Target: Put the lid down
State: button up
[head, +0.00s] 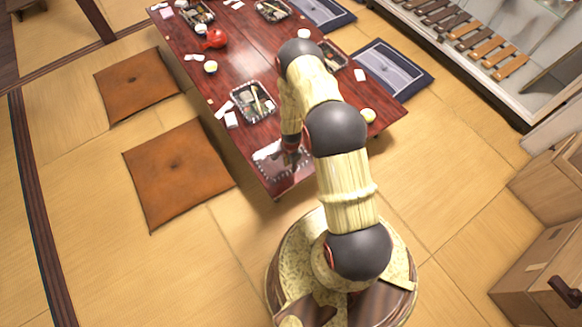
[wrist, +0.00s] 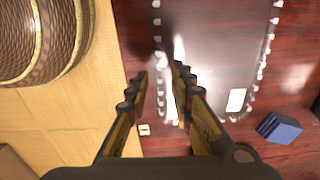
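A clear lid (head: 268,160) with a glinting, bumpy rim lies over the near corner of the dark red table (head: 300,178) in the head view. In the wrist view the same clear lid (wrist: 225,45) shows as two rows of white glints over the wood, with a bright reflection near its left side. My gripper (head: 291,158) is at the lid in the head view. In the wrist view my gripper (wrist: 160,72) has its fingertips apart, with the lid's left rim running between them. I cannot tell whether the lid touches the table.
A clear food tray (head: 253,101) stands farther along the table. A white piece (wrist: 236,100) and a blue box (wrist: 279,127) show in the wrist view. Brown cushions (head: 178,172) lie left of the table. A woven round part at the wrist view's upper left is my base.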

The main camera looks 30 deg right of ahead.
jog(key=w+a+r+n+t+p, duration=0.1)
jog(key=w+a+r+n, duration=0.15)
jog(key=r, duration=1.25)
jog(key=w+a+r+n+t+p, duration=0.1)
jog(key=r+n, duration=0.2)
jog(key=r, duration=1.2)
jog(key=w+a+r+n, duration=0.2)
jog(key=r, duration=1.3)
jog(key=s+a+r+n+t, duration=0.1)
jog(key=s+a+r+n, duration=0.15)
jog(key=s+r, duration=0.45)
jog(key=s+a+r+n+t, duration=0.1)
jog(key=s+a+r+n, duration=0.15)
jog(key=r, duration=0.85)
jog(key=s+a+r+n, duration=0.2)
jog(key=s+r, duration=0.2)
jog(key=s, duration=0.4)
jog(key=s+a+r+n+t, duration=0.1)
jog(key=s+r+n, duration=0.2)
jog(key=s, duration=0.5)
jog(key=shift+a+r, duration=0.4)
jog(key=shift+r, duration=0.2)
jog(key=shift+d+n, duration=0.1)
jog(key=shift+n, duration=0.15)
